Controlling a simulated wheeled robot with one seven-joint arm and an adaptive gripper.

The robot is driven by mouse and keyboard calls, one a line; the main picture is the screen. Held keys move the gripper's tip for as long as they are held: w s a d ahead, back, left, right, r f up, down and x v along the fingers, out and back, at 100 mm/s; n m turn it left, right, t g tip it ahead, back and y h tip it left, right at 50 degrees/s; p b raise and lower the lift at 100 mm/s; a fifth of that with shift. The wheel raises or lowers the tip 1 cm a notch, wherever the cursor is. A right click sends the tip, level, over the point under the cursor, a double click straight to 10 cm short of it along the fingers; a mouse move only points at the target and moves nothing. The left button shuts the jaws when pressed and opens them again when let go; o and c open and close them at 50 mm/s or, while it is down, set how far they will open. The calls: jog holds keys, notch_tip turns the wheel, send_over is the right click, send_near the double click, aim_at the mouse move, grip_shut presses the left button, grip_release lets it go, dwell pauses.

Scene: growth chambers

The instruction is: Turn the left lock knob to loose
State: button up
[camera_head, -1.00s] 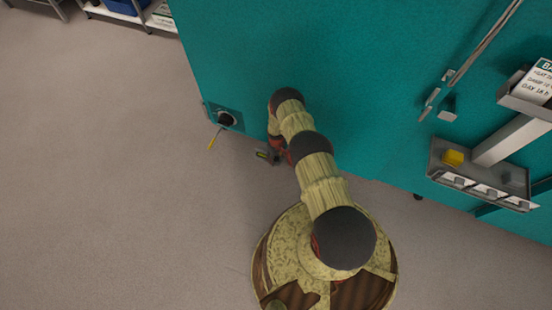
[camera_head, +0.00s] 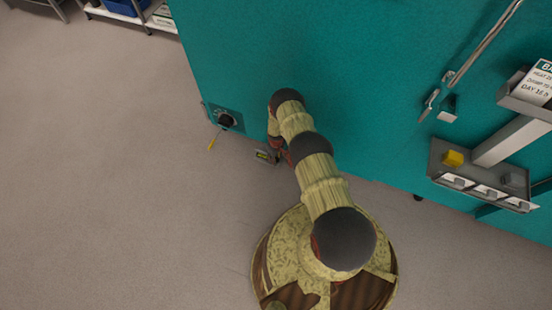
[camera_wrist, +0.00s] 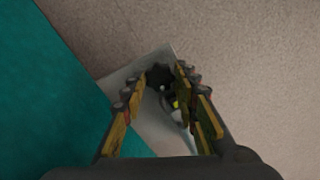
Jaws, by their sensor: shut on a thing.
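In the wrist view a dark, round, scalloped knob (camera_wrist: 159,77) sits on a pale grey plate (camera_wrist: 128,82) beside the teal cabinet wall. My gripper (camera_wrist: 163,82) has its two yellow-padded fingers on either side of the knob and is shut on it. A small yellow-green spot and a pale curved part show just below the knob between the fingers. No loose or tight marking is readable. In the head view my arm hides most of this place; only a small dark shape with a yellow-green patch shows low beside the cabinet.
The teal cabinet (camera_head: 350,90) fills the back. The floor at left is clear.

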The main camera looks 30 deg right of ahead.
jog(key=shift+n, duration=0.3)
jog(key=shift+c, duration=0.2)
jog(key=n, duration=0.4)
jog(key=shift+n, duration=0.3)
jog(key=n, duration=0.5)
jog(key=shift+n, duration=0.3)
jog(key=o, duration=1.1)
jog(key=shift+o, duration=0.3)
jog(key=shift+r, duration=0.1)
notch_tip(320, 180, up, 12)
